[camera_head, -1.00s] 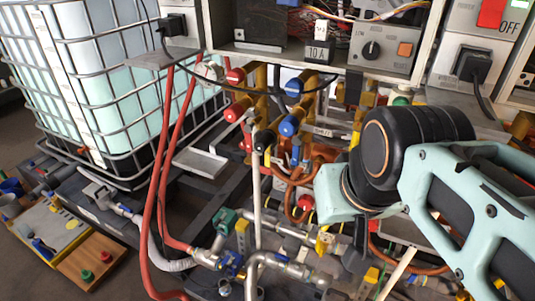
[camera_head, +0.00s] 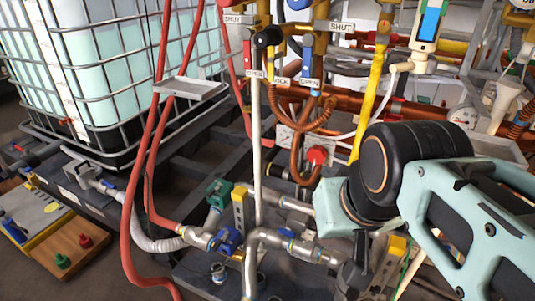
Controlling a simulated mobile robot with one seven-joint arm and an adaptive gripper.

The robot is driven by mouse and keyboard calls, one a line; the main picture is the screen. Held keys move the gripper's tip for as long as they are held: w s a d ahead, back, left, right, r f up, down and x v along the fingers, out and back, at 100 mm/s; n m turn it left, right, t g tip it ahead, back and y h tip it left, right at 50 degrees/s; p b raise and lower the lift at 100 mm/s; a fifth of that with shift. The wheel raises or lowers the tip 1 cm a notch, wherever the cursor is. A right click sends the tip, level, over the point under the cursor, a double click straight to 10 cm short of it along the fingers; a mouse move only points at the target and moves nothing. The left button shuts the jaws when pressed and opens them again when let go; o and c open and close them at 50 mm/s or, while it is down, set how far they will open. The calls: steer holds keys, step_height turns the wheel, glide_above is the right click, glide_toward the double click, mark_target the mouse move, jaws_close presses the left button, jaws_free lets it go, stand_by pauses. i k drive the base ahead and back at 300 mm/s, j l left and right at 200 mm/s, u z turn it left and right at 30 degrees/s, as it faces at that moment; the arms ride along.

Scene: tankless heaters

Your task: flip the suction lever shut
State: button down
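Which lever is the suction lever I cannot tell; no label reading suction is legible. A blue lever (camera_head: 228,240) sits on the silver pipework at lower centre, and a second blue handle (camera_head: 286,232) is on the pipe to its right. Higher up, valves on the vertical pipes carry a SHUT label (camera_head: 341,27) and an OPEN label (camera_head: 309,83). A black-ended lever (camera_head: 268,37) and a blue lever (camera_head: 308,45) are there. My gripper (camera_head: 352,280) seems to point down below my teal wrist, right of the pipework, dark and partly hidden. Its fingers are not clear.
A caged water tank (camera_head: 120,70) stands at left. Red hoses (camera_head: 152,150) and a thin white upright pipe (camera_head: 257,150) cross in front of the pipework. Copper pipes and a yellow pipe (camera_head: 370,100) crowd the back right.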

mark_target(282, 231)
steer(key=j+z, duration=0.5)
steer(key=j, duration=0.3)
steer(key=j+z, duration=0.5)
steer(key=j, duration=0.3)
steer(key=j+u, duration=0.2)
steer(key=j, duration=0.25)
steer(key=i+j+u, duration=0.15)
steer(key=j, duration=0.25)
steer(key=l+u, duration=0.1)
steer(key=l, duration=0.15)
steer(key=i, duration=0.05)
